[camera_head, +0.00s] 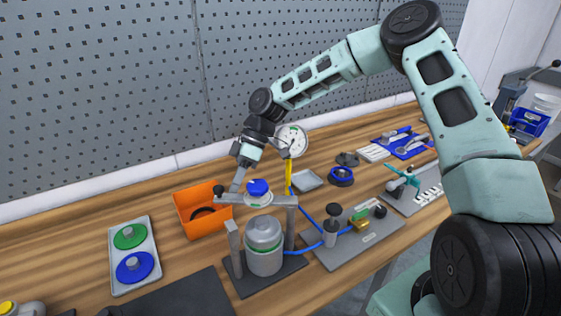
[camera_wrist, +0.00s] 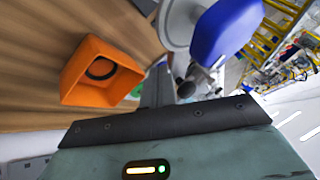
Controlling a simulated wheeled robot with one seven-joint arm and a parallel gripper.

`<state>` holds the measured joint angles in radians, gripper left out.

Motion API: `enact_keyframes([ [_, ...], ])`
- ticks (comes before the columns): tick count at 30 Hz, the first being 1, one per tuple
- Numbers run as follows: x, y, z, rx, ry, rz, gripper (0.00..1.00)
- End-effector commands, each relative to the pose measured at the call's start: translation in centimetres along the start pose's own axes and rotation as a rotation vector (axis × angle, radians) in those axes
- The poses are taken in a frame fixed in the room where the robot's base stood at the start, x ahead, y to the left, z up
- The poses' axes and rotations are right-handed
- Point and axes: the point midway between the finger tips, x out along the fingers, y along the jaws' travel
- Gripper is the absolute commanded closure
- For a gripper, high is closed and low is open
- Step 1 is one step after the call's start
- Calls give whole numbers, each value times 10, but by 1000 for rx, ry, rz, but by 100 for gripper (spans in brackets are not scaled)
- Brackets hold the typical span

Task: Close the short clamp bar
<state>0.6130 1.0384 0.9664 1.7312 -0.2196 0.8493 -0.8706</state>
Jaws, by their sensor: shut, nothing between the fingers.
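A grey clamp bar (camera_head: 278,200) runs across the top of the small drum stand, from the right post (camera_head: 290,228) towards the left. Its free end has a black knob (camera_head: 218,189), and shows above the short left post (camera_head: 233,242) with a gap between them. A blue knob (camera_head: 258,187) on a pale disc sits at the bar's middle; the wrist view shows the blue knob (camera_wrist: 226,30) large and a black knob (camera_wrist: 186,89). The metal drum (camera_head: 263,246) stands below. My gripper (camera_head: 236,188) is shut and empty beside the bar's free end; contact is unclear.
An orange bin (camera_head: 198,222) stands close behind and left of the stand. A tray with green and blue discs (camera_head: 150,237) lies left. A grey plate with a valve and blue hoses (camera_head: 352,245) is right. A round gauge (camera_head: 292,140) stands behind.

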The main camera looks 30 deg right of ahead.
Motion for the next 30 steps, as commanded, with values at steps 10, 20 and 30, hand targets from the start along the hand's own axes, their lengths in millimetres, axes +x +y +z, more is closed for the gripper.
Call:
enact_keyframes([
  [10, 24, -38, -6, -249, -135, -136, 100],
  [20, 36, -64, -2, -411, -221, -220, 100],
  [30, 40, -74, 1, -472, -253, -254, 100],
])
